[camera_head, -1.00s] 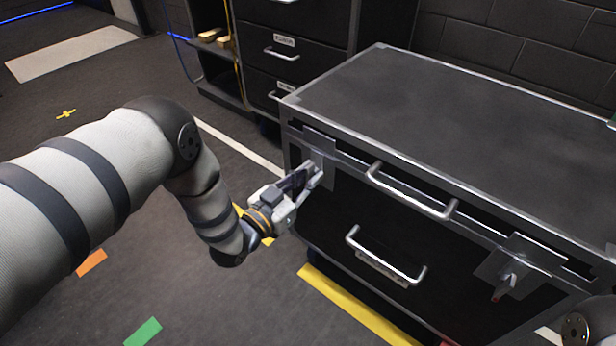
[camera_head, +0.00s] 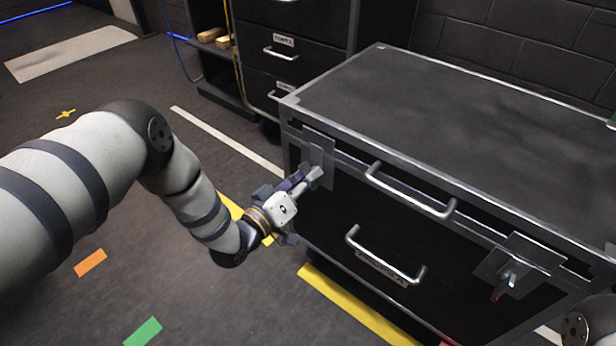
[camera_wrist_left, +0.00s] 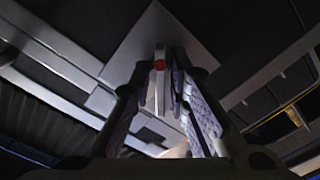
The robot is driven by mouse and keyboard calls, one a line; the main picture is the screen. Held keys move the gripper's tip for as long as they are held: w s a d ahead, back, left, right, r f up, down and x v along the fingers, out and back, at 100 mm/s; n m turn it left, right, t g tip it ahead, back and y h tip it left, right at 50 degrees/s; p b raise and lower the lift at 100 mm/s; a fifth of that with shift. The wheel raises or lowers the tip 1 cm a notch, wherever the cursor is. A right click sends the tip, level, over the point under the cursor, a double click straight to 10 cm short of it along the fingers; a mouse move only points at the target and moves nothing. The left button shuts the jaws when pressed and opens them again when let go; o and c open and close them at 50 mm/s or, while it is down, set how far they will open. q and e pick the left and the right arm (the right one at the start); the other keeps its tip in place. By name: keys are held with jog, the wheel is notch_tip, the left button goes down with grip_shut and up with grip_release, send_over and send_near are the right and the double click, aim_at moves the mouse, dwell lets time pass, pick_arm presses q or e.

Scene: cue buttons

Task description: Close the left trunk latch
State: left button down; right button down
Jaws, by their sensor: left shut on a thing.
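The black trunk (camera_head: 470,110) has metal edges and stands at the right in the head view. Its left latch (camera_head: 318,148) is a grey plate near the front left corner, partly hidden by my left gripper (camera_head: 311,178). In the left wrist view the latch plate (camera_wrist_left: 150,38) fills the upper middle, and its narrow lever (camera_wrist_left: 160,90) with a red tip lies between my fingers. My left gripper is shut on that lever. The right latch (camera_head: 510,278) shows a small lever with a red tip pointing downward. My right gripper is out of view.
Two bar handles, an upper one (camera_head: 410,190) and a lower one (camera_head: 385,258), stick out from the trunk's front between the latches. A dark drawer cabinet (camera_head: 300,35) stands behind. The floor (camera_head: 170,270) left of the trunk is clear, with coloured tape marks.

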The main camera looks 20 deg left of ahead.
pick_arm(q)
jog(key=n, duration=0.4)
jog(key=shift+f+n+b, duration=0.1)
jog(key=shift+n+b, duration=0.25)
jog(key=shift+n, duration=0.05)
jog(key=shift+s+n+b, duration=0.1)
jog(key=shift+n+b, duration=0.6)
jog(key=shift+n, duration=1.8)
jog(key=c, duration=1.8)
grip_release()
jog(key=shift+o, duration=0.2)
jog(key=v, duration=1.2)
